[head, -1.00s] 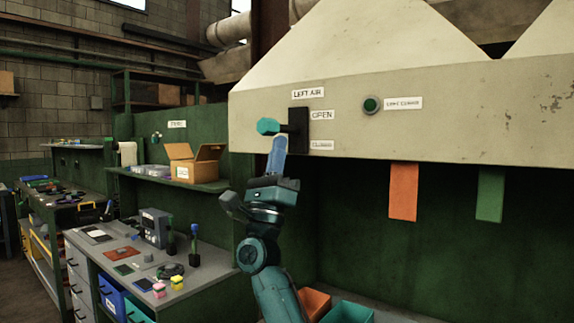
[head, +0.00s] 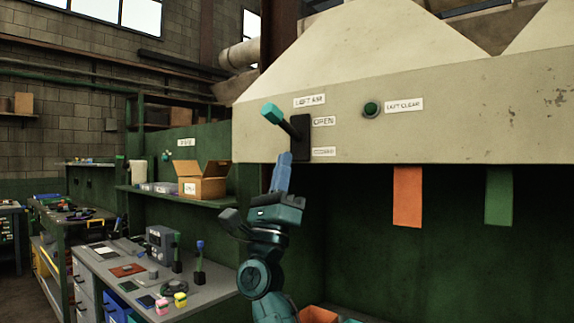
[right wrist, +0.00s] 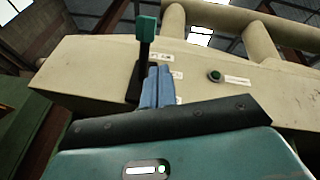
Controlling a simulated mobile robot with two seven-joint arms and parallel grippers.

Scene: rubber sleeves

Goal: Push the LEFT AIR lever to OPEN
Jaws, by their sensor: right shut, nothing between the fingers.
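The LEFT AIR lever (head: 272,114) has a teal knob on a dark arm and sticks out from a black slotted plate (head: 302,137) on the beige hood. It tilts upward, knob above the level of the OPEN label (head: 324,121). The CLOSED label (head: 324,152) is lower on the plate. My right gripper (head: 281,172) is shut and empty, its blue fingers pointing up just below the lever. In the right wrist view the lever knob (right wrist: 147,28) stands above the shut fingers; contact is unclear. My left gripper is not in view.
A green round button (head: 371,110) sits right of the plate. An orange strip (head: 407,196) and a green strip (head: 498,195) hang under the hood. A cardboard box (head: 203,187) is on the shelf at left, above a cluttered bench (head: 215,290).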

